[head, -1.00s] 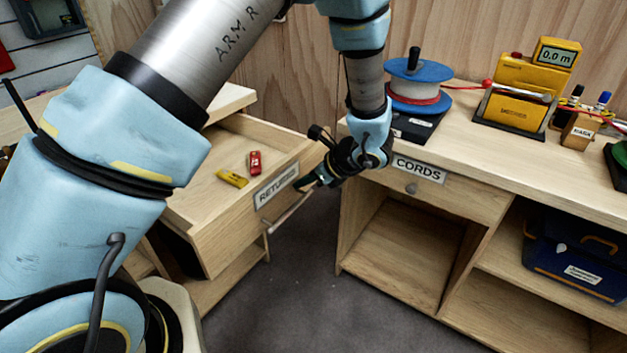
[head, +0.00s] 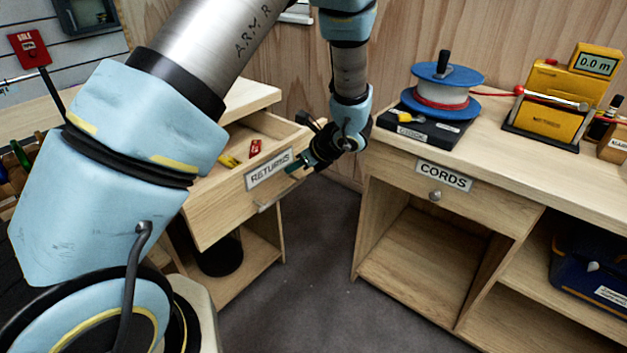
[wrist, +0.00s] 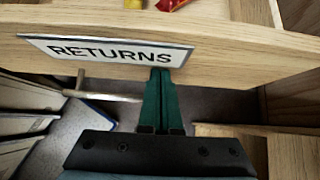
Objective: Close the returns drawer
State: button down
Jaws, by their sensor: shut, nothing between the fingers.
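The returns drawer (head: 224,209) stands partly open from the left wooden unit, with its label (head: 268,169) on the front. A red item (head: 255,148) and a yellow item (head: 229,161) lie inside it. My gripper (head: 292,168) is at the right part of the drawer front, beside the label. In the wrist view my gripper (wrist: 161,75) is shut and empty, its green fingertips at the lower right corner of the RETURNS label (wrist: 108,50). They appear to touch the drawer front. The drawer's bar handle (wrist: 100,94) is left of the fingers, apart from them.
The cords drawer (head: 457,191) is shut in the right unit, across a gap of dark floor (head: 318,260). A cord reel (head: 443,92) and a yellow meter (head: 551,110) stand on that unit's top. A black bin (head: 220,255) sits below the returns drawer.

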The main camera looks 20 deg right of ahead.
jog(key=b, duration=0.1)
send_over(240, 155)
jog(key=shift+s+d, duration=0.15)
jog(key=shift+d, duration=0.1)
jog(key=shift+w+a, duration=0.2)
jog(key=shift+a+r, duration=0.1)
jog(key=shift+a, duration=0.05)
